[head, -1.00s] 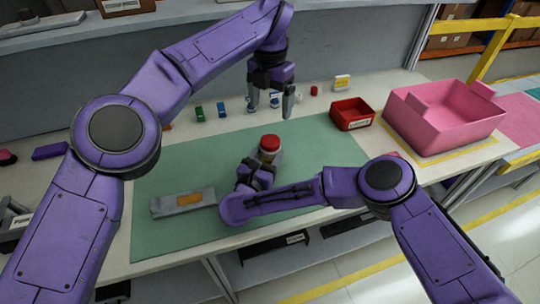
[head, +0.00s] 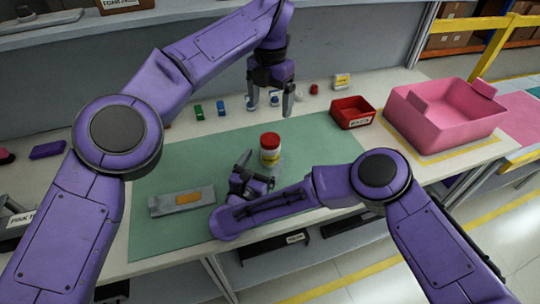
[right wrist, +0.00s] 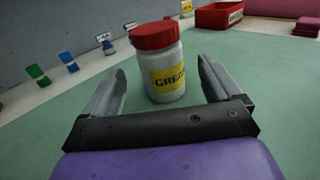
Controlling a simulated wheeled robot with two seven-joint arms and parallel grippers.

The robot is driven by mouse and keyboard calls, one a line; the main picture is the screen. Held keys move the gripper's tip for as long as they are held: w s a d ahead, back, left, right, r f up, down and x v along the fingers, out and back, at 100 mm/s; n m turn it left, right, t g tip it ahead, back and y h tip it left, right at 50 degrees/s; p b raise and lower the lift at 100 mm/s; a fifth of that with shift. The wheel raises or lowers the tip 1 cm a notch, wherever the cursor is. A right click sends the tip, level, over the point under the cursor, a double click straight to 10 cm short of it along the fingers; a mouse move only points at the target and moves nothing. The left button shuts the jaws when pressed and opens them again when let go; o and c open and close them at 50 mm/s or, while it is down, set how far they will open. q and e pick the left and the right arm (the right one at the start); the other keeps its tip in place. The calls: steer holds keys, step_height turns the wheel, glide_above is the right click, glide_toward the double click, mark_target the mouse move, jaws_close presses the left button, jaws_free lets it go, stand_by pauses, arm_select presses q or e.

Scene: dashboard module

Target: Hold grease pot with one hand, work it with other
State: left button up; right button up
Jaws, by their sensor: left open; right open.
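The grease pot (head: 270,151) stands upright on the green mat (head: 315,146). It is a white pot with a red lid and a yellow label, and it also shows in the right wrist view (right wrist: 160,70). My right gripper (head: 256,164) is open and low over the mat, just in front of the pot; in the right wrist view its two fingers (right wrist: 162,88) are spread, with the pot beyond and between them, not gripped. My left gripper (head: 271,104) is open, pointing down above the back of the mat, behind and higher than the pot, and empty.
A grey part with an orange label (head: 183,200) lies on the mat at left. A red bin (head: 352,112) and a large pink tote (head: 440,118) stand at right. Several small items, among them a green one (head: 199,112), line the back of the table.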

steer(key=b+v, duration=0.1)
steer(key=v, duration=0.4)
steer(key=shift+s+a, duration=0.15)
steer(key=shift+a, duration=0.05)
steer(key=shift+s+a, duration=0.1)
steer(key=shift+s, duration=0.5)
